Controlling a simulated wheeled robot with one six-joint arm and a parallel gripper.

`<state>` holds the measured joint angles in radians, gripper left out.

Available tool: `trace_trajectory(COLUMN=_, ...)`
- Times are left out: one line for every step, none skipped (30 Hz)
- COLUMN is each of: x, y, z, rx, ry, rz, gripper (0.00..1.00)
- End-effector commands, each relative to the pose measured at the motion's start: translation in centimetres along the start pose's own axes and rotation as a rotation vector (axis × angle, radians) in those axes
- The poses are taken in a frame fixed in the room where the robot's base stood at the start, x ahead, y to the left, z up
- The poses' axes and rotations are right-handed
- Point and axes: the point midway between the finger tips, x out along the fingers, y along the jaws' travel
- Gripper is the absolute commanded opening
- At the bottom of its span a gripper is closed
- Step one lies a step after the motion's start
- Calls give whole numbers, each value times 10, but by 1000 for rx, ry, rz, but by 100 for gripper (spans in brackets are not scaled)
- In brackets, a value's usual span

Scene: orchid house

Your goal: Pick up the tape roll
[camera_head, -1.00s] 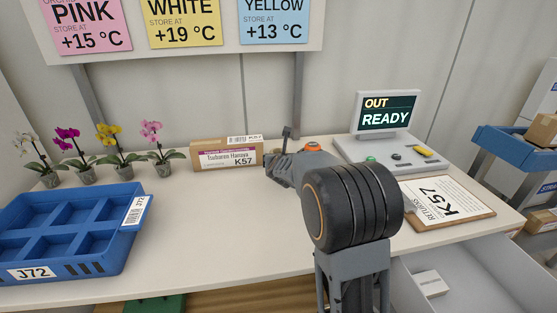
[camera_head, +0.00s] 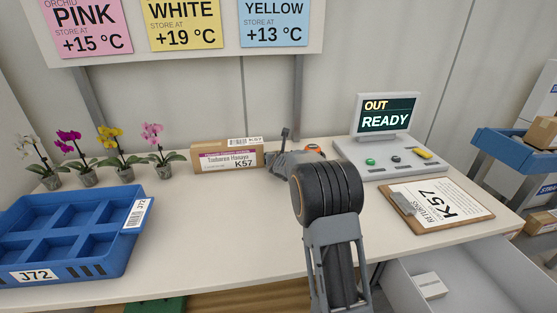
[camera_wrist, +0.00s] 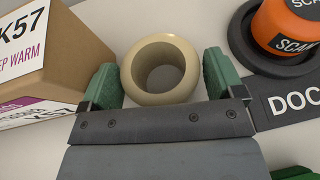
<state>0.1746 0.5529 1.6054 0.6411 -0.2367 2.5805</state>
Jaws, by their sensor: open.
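The tape roll (camera_wrist: 135,72) is a cream ring lying flat on the table in the wrist view, its hole facing up. My gripper (camera_wrist: 160,82) is open, with one green finger on each side of the roll. The roll sits between the fingers and a little beyond the dark palm bar. I cannot tell whether the fingers touch it. In the head view my arm hides the roll and the gripper's fingers.
A cardboard box labelled K57 (camera_wrist: 45,50) stands close on the left of the roll. An orange scanner (camera_wrist: 288,30) in a dark base is on the right. The head view shows a blue tray (camera_head: 130,235), orchids (camera_head: 115,155), a READY terminal (camera_head: 387,118) and a clipboard (camera_head: 440,200).

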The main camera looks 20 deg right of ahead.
Motion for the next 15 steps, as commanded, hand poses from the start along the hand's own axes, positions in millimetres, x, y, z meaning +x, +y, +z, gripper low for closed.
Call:
trace_trajectory(x=0, y=0, z=0, rx=0, ry=0, rz=0, gripper=87)
trace_trajectory(x=0, y=0, z=0, rx=0, ry=0, rz=0, gripper=87)
trace_trajectory(x=0, y=0, z=0, rx=0, ry=0, rz=0, gripper=87)
trace_trajectory(x=0, y=0, z=0, rx=0, ry=0, rz=0, gripper=86)
trace_trajectory(x=0, y=0, z=0, rx=0, ry=0, rz=0, gripper=84)
trace_trajectory(x=0, y=0, z=0, rx=0, ry=0, rz=0, gripper=80)
trace_trajectory(x=0, y=0, z=0, rx=0, ry=0, rz=0, gripper=77)
trace_trajectory(x=0, y=0, z=0, rx=0, ry=0, rz=0, gripper=74)
trace_trajectory(x=0, y=0, z=0, rx=0, ry=0, rz=0, gripper=70)
trace_trajectory(x=0, y=0, z=0, rx=0, ry=0, rz=0, gripper=67)
trace_trajectory(x=0, y=0, z=0, rx=0, ry=0, rz=0, gripper=64)
trace_trajectory(x=0, y=0, z=0, rx=0, ry=0, rz=0, gripper=61)
trace_trajectory(x=0, y=0, z=0, rx=0, ry=0, rz=0, gripper=58)
trace_trajectory(x=0, y=0, z=0, rx=0, ry=0, rz=0, gripper=55)
trace_trajectory(x=0, y=0, z=0, rx=0, ry=0, rz=0, gripper=51)
